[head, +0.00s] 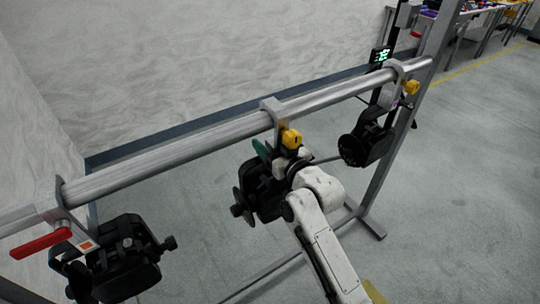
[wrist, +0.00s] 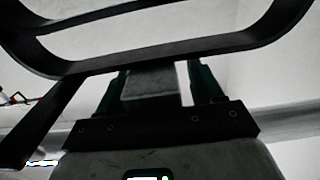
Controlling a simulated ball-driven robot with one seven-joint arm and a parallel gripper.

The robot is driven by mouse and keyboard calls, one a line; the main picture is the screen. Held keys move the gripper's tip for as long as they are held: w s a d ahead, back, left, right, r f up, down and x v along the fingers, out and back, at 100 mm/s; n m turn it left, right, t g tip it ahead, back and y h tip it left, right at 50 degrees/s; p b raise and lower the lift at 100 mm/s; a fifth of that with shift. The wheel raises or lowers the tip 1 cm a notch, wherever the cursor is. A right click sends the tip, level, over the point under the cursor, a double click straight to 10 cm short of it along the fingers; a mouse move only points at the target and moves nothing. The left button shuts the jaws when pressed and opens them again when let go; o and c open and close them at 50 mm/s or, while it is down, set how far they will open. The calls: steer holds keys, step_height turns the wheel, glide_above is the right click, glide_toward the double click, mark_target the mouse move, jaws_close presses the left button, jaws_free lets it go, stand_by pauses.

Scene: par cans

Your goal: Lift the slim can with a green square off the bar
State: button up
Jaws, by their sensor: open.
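A black can (head: 268,192) hangs in the middle of the bar (head: 190,146) from a grey hook clamp (head: 271,106) with a yellow knob (head: 291,139). No green square shows on it; its label side is hidden behind my wrist. My gripper (head: 277,152) is at this middle can, just below the bar, with one teal finger showing. In the wrist view, my gripper (wrist: 160,82) is open, its two dark green fingers on either side of a grey block (wrist: 150,84), apparently part of the clamp. A black yoke crosses close above it.
A can (head: 125,262) with a red lever (head: 40,245) and an orange square hangs at the left. Another can (head: 364,143) with a yellow knob hangs at the right, near the stand's post (head: 402,130). A wall is behind; open floor lies at right.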

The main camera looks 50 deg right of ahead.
jaws_close()
stand_by(0.5)
steer(key=shift+r, duration=0.3)
